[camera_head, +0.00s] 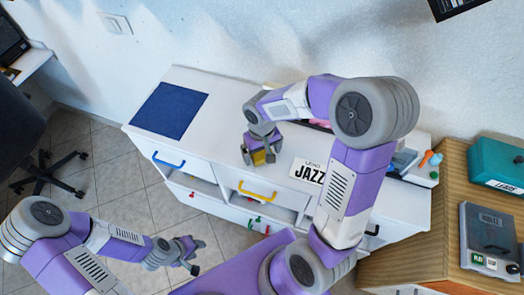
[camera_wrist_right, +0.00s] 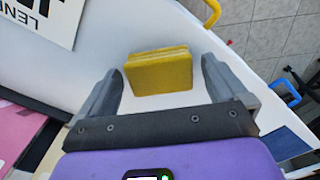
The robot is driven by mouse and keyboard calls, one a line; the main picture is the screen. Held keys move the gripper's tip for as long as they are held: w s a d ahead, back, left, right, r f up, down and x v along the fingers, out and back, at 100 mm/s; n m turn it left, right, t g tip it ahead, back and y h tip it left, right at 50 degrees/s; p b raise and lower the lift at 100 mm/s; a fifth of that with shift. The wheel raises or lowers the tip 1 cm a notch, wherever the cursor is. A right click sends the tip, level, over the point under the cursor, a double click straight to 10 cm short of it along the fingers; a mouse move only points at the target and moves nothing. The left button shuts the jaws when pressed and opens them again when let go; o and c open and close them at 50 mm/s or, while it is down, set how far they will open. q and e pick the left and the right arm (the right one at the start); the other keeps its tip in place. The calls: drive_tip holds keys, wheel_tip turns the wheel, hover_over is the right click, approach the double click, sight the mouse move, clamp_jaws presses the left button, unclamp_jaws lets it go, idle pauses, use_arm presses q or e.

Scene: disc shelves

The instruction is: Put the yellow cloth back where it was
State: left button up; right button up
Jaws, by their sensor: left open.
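The yellow cloth (camera_head: 259,157) is a small folded block on the white cabinet top, left of the JAZZ sign. It also shows in the right wrist view (camera_wrist_right: 160,72). My right gripper (camera_head: 259,158) is over it, fingers pointing down. In the right wrist view the fingers (camera_wrist_right: 162,82) stand apart on either side of the cloth, with a gap of white surface showing on both sides. My left gripper (camera_head: 195,258) is open and empty, low in front of the cabinet and away from the cloth.
A dark blue square (camera_head: 170,110) lies on the cabinet top (camera_head: 222,112) at the left. The JAZZ sign (camera_head: 307,173) is close right of my right gripper. The cabinet front has blue (camera_head: 168,160) and yellow (camera_head: 257,191) handles. A wooden table (camera_head: 455,185) with boxes stands right.

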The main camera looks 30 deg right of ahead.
sight(262, 154)
use_arm(q)
drive_tip(key=shift+r, duration=0.1)
use_arm(e)
drive_tip(key=shift+r, duration=0.1)
use_arm(q)
wheel_tip(262, 154, up, 4)
drive_tip(key=p, duration=0.3)
drive_tip(key=shift+f+p, duration=0.25)
drive_tip(key=shift+p, duration=0.1)
use_arm(e)
wheel_tip(262, 154, up, 12)
use_arm(q)
drive_tip(key=shift+s, duration=0.1)
